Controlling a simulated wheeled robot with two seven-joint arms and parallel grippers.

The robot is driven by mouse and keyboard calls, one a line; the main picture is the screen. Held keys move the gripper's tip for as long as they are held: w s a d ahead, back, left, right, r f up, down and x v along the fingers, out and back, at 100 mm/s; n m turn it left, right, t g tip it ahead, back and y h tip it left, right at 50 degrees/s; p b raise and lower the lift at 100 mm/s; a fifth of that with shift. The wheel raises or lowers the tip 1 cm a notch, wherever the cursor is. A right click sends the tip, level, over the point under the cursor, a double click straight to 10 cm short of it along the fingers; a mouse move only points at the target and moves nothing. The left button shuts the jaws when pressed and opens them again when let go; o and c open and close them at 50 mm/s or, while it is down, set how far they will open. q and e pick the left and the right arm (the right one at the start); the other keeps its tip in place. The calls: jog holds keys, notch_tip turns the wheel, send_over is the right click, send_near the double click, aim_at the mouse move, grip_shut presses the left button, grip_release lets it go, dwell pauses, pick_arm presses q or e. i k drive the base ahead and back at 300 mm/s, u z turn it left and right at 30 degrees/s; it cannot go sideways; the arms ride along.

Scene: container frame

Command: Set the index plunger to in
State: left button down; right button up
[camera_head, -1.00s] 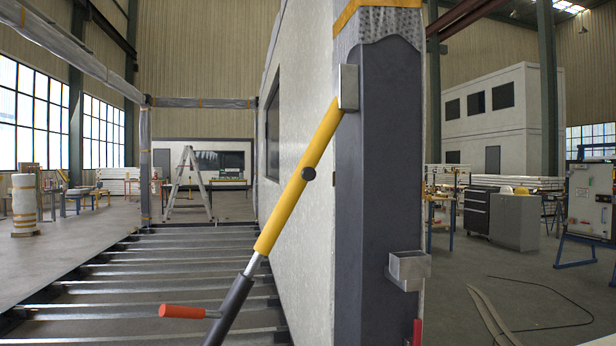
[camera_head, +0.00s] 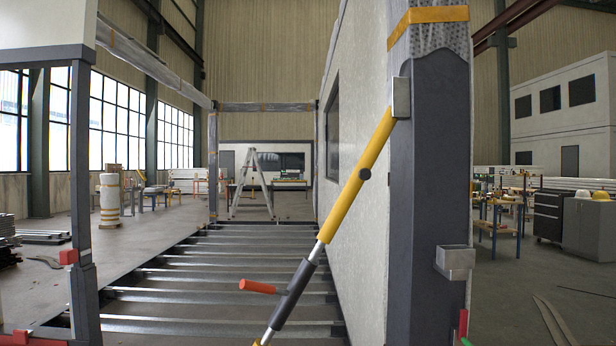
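A diagonal brace with a yellow tube (camera_head: 355,180) leans from a metal bracket (camera_head: 401,98) on the dark corner post (camera_head: 428,180) down to the lower left. Neither of my grippers is in view.
A pale wall panel (camera_head: 362,240) stands behind the brace. Open steel floor beams (camera_head: 230,262) lie to the left. Another dark post (camera_head: 82,200) stands at the left. A stepladder (camera_head: 252,186) is far back.

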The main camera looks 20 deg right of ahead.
aim_at(364, 175)
jog(key=u, duration=0.7)
jog(key=k, duration=0.95)
jog(key=u, duration=0.5)
jog(key=i, duration=1.7)
jog(key=z, duration=1.6)
jog(key=i, duration=0.85)
jog(key=z, duration=1)
